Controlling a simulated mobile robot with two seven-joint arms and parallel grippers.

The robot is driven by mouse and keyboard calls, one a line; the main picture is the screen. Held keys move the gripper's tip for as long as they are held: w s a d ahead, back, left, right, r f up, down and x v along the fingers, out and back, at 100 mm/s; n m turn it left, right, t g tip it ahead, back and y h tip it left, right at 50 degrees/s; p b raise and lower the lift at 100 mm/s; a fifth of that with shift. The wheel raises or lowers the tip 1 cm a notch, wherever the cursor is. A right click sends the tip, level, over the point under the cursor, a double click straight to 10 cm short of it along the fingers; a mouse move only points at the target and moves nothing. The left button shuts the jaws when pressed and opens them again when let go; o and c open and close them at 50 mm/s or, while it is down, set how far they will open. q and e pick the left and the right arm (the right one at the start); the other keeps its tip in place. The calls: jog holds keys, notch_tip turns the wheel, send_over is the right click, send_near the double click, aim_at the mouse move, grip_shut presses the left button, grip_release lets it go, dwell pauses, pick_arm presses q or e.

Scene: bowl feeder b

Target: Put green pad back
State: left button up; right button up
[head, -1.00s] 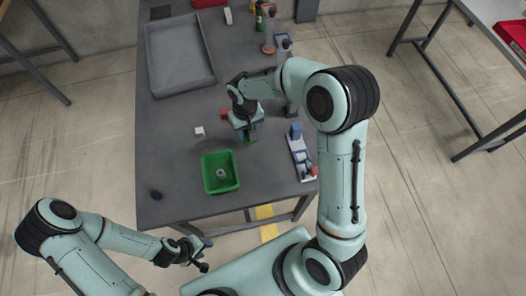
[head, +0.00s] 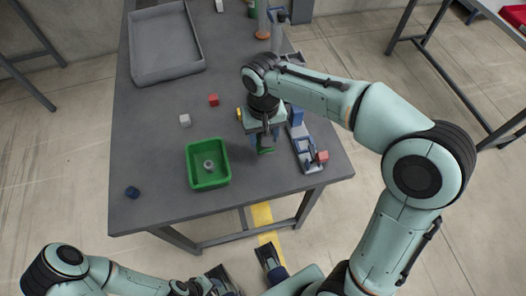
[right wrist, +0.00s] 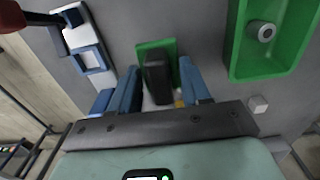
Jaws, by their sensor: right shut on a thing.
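The green pad (head: 266,150) is at my right gripper (head: 265,140), over the front part of the table. In the right wrist view the green pad (right wrist: 157,48) shows beyond a black block, apparently its handle (right wrist: 157,80), between the two blue fingers. My right gripper (right wrist: 160,88) is shut on this block. I cannot tell whether the pad touches the table. My left gripper (head: 245,267) is low at the bottom edge, off the table, its fingers seemingly spread and empty; it is partly cut off.
A green bin (head: 190,170) with a grey ring stands left of the right gripper. A blue and white fixture (head: 305,150) with a red block (head: 321,156) lies to its right. Red (head: 213,100) and white (head: 185,120) cubes lie left; a grey tray (head: 137,80) stands behind.

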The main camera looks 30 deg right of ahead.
aim_at(263, 157)
notch_tip(263, 157, down, 8)
jog(key=shift+r+b, duration=0.15)
jog(key=shift+b, duration=0.55)
jog(key=shift+f, duration=0.2)
jog(key=o, duration=1.1)
jog(key=shift+r, duration=0.15)
notch_tip(263, 157, up, 12)
jog(key=p, duration=0.2)
jog(key=shift+r+p, duration=0.1)
jog(key=shift+p, duration=0.25)
